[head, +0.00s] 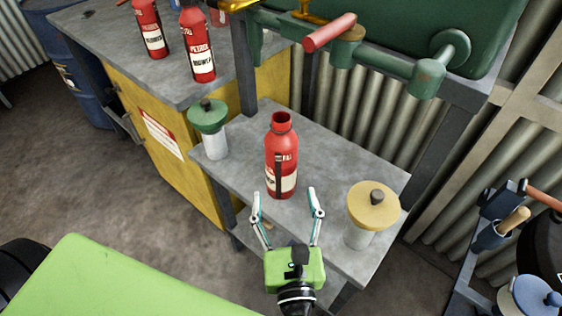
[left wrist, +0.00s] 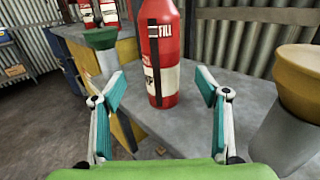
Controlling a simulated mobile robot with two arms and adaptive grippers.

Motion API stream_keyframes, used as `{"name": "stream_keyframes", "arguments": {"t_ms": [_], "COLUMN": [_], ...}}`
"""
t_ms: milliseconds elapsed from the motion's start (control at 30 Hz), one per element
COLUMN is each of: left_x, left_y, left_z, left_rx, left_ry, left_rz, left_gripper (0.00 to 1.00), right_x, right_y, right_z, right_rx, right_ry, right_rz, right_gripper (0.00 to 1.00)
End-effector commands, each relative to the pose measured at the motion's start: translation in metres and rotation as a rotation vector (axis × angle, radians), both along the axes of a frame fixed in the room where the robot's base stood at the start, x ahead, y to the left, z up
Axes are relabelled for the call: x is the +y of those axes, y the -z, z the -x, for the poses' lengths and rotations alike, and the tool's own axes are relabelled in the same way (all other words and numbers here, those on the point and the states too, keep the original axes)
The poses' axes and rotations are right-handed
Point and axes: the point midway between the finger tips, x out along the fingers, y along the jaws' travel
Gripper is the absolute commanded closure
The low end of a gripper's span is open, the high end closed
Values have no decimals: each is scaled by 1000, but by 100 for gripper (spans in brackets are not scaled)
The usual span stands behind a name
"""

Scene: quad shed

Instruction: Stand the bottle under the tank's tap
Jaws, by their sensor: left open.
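The red open-necked bottle (head: 281,160) stands upright on a low grey table (head: 345,160); it also shows in the left wrist view (left wrist: 161,50), with "FILL" on its label. The dark green tank (head: 400,25) is above and behind the table. A green pipe with a red handle (head: 330,33) and brass fitting runs along its front; I cannot tell the tap's exact outlet. My left gripper (head: 287,200) is open in front of the bottle, its fingers apart and short of it. In the left wrist view the bottle is between and beyond the fingertips (left wrist: 161,90). My right gripper is not in view.
A green-topped container (head: 208,120) stands left of the bottle and a yellow-lidded one (head: 373,205) at the right, near my left gripper. Several red bottles (head: 200,50) stand on the yellow cabinet's top. A shelf with a blue-lidded pot (head: 530,297) is at the lower right.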

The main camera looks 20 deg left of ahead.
Motion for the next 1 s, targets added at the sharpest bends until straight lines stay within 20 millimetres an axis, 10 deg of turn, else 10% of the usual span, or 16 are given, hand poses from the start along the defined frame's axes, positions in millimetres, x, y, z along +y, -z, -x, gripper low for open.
{"name": "stream_keyframes", "arguments": {"t_ms": [700,1000], "left_x": [40,45], "left_y": [0,4], "left_z": [-90,-99], "left_rx": [-2,2], "left_ry": [2,1], "left_rz": [-8,-6], "left_gripper": [32,32], "right_x": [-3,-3], "right_y": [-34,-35], "right_z": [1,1], "right_rx": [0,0], "right_ry": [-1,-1], "right_rz": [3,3], "right_gripper": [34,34]}}
